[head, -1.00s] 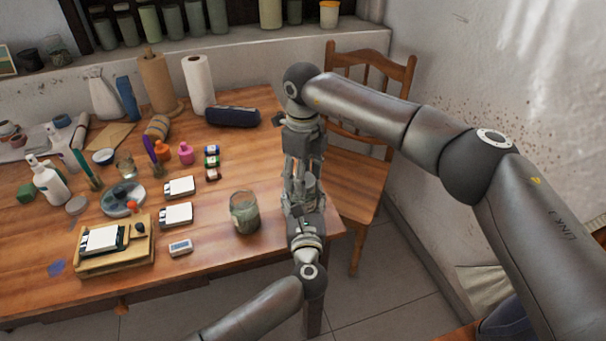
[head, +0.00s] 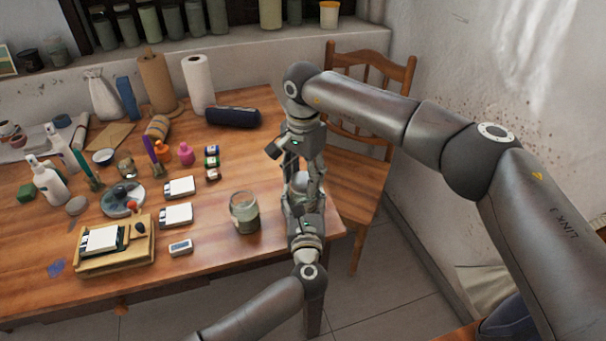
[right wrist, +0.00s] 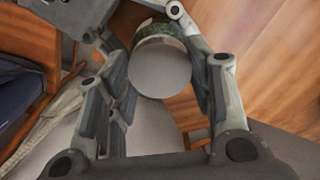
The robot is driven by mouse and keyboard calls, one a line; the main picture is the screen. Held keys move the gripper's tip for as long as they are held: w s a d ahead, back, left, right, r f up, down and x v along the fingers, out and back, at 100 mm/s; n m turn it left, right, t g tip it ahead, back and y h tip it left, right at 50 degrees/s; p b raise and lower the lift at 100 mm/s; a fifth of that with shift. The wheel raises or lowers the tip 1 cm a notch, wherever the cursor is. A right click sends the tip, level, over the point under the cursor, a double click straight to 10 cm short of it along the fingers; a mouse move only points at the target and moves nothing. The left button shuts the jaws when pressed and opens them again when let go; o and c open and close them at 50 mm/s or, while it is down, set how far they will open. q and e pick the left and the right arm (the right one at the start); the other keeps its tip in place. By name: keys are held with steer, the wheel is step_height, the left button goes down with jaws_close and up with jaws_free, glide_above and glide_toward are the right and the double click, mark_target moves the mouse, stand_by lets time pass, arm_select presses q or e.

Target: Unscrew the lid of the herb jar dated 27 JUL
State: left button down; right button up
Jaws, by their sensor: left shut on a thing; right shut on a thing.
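A jar with a pale grey round lid (right wrist: 160,70) is held above the table's right end, between my two grippers. In the right wrist view, the jar body (right wrist: 152,28) with dark green contents shows beyond the lid. My right gripper (head: 303,176) points down from above, and its fingers are shut on the lid. My left gripper (head: 300,198) comes up from below and is shut on the jar, which its fingers mostly hide in the head view. No date is readable. Another glass jar (head: 245,212) with green contents stands on the table just left of the grippers.
The wooden table (head: 215,250) carries small white boxes (head: 178,215), a wooden stand (head: 115,258), bottles and paper rolls to the left. A dark cylindrical case (head: 233,117) lies behind. A wooden chair (head: 365,185) stands close on the right, before the wall.

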mark_target(304, 179)
steer(key=n, duration=0.6)
steer(key=shift+r, duration=0.1)
stand_by(0.5)
steer(key=shift+r, duration=1.05)
steer(key=shift+r, duration=0.1)
steer(key=shift+r, duration=1.9)
arm_select(q)
steer(key=shift+c, duration=2)
jaws_free()
